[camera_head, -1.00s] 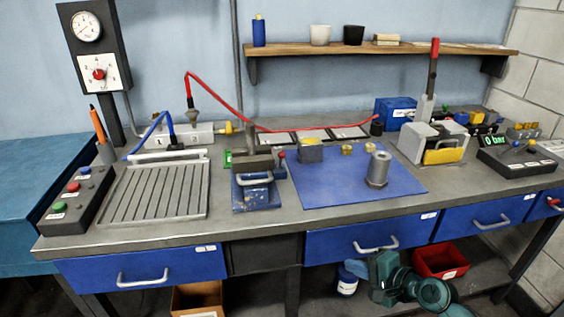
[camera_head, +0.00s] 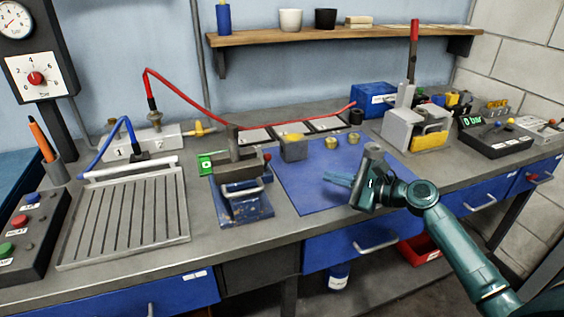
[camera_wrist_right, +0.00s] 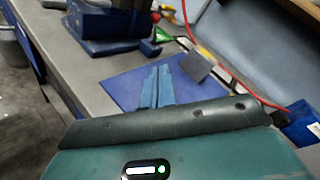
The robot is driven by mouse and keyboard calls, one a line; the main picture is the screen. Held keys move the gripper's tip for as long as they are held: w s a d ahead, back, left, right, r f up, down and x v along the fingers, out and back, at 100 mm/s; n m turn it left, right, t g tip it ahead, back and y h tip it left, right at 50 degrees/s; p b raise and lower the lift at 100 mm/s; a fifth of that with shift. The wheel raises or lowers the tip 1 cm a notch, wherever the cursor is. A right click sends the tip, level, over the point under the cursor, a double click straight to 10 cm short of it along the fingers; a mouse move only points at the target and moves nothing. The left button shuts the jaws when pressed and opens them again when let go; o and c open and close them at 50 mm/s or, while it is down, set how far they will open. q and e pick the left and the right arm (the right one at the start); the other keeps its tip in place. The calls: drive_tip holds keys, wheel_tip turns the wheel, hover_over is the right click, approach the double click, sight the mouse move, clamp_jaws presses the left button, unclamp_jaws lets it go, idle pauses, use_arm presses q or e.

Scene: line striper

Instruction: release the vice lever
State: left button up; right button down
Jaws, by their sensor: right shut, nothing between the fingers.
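The vice (camera_head: 240,200) stands on the bench left of the blue mat, with a blue base and dark grey jaws. A grey bar handle crosses its front. A small lever with a red knob (camera_head: 267,157) is at its right side. The vice (camera_wrist_right: 105,28) and the red knob (camera_wrist_right: 155,17) also show at the top of the right wrist view. My right gripper (camera_head: 338,180) is over the blue mat, right of the vice and apart from it. Its blue fingers (camera_wrist_right: 157,85) are together and empty. My left gripper is not in view.
The blue mat (camera_head: 305,195) holds a yellow-topped block (camera_head: 293,147) and small brass pieces. A grooved plate (camera_head: 125,220) lies left of the vice. A red hose (camera_head: 200,104) runs behind.

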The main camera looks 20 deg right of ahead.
approach(266, 162)
drive_tip(key=w+f, duration=0.1)
drive_tip(key=w+d+p, duration=0.1)
drive_tip(key=shift+w+f, duration=0.35)
drive_tip(key=shift+f, duration=0.05)
drive_tip(key=shift+w+a+r+p, duration=0.25)
drive_tip(key=shift+a+p, duration=0.05)
drive_tip(key=shift+a, duration=0.2)
drive_tip(key=shift+w+a+r+p, duration=0.25)
drive_tip(key=shift+w+a+r, duration=0.05)
drive_tip(key=shift+a, duration=0.25)
drive_tip(key=shift+w+a+r, duration=0.1)
drive_tip(key=shift+a+r, duration=0.05)
drive_tip(key=shift+a, duration=0.15)
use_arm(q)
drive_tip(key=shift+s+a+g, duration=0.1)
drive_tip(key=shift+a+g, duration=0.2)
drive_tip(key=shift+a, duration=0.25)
use_arm(e)
drive_tip(key=shift+w+a, duration=0.15)
drive_tip(key=shift+a, duration=0.2)
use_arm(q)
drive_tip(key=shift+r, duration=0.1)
use_arm(e)
drive_tip(key=shift+w+r, duration=0.1)
drive_tip(key=shift+w, duration=0.05)
